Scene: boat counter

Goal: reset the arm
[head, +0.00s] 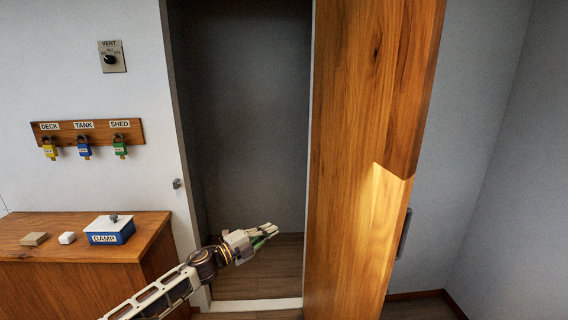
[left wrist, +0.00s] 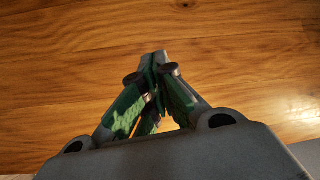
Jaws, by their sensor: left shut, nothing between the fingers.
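My left gripper (head: 268,233) reaches in from the lower left of the head view, in front of the dark doorway opening. Its fingers are closed together with nothing between them. In the left wrist view the closed fingertips (left wrist: 156,58) show against a wood surface (left wrist: 70,50) that fills most of the picture. In the head view the fingertips point toward a wooden door (head: 360,120) that stands open at the right of the doorway. I cannot tell how far the fingertips are from the door. My right gripper is not in view.
The doorway (head: 250,120) has a raised sill (head: 255,304).

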